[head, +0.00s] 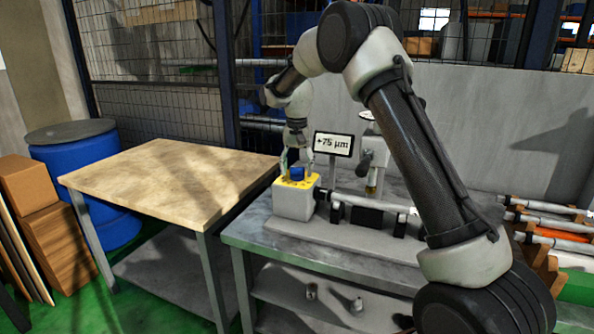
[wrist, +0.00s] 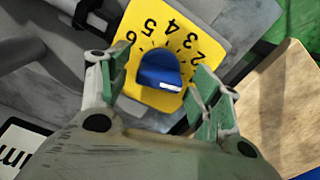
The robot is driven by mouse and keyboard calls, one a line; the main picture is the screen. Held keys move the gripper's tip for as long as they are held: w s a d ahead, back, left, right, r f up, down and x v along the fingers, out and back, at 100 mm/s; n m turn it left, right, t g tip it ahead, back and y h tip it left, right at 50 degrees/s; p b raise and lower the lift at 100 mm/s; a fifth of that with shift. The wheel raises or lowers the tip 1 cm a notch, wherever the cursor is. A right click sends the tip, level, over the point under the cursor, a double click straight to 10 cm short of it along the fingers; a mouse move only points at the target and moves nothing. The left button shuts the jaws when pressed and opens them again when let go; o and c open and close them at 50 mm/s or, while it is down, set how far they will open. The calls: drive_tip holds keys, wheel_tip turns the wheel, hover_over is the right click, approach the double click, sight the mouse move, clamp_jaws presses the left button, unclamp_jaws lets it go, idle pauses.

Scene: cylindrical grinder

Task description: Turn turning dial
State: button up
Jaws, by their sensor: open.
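The turning dial (wrist: 160,70) is a blue knob with a white mark on a yellow numbered plate (wrist: 148,36). In the wrist view its white mark lies at the lower right of the knob, and the numbers run around the upper side. My gripper (wrist: 163,88) is open, with one green-padded finger on each side of the knob, apart from it. In the head view the blue dial (head: 297,174) tops a pale box (head: 293,200) at the left end of the grinder, with my gripper (head: 297,160) just above it, pointing down.
A display (head: 333,143) reading "+75 µm" stands right behind the dial box. The grinder's shaft (head: 375,203) and upright head (head: 373,160) are to the right on the grey bench (head: 255,240). A wooden table (head: 165,180) to the left is bare.

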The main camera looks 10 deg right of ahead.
drive_tip(key=shift+f, duration=0.45)
drive_tip(key=c, duration=1)
drive_tip(key=shift+n, duration=2.8)
drive_tip(key=o, duration=1)
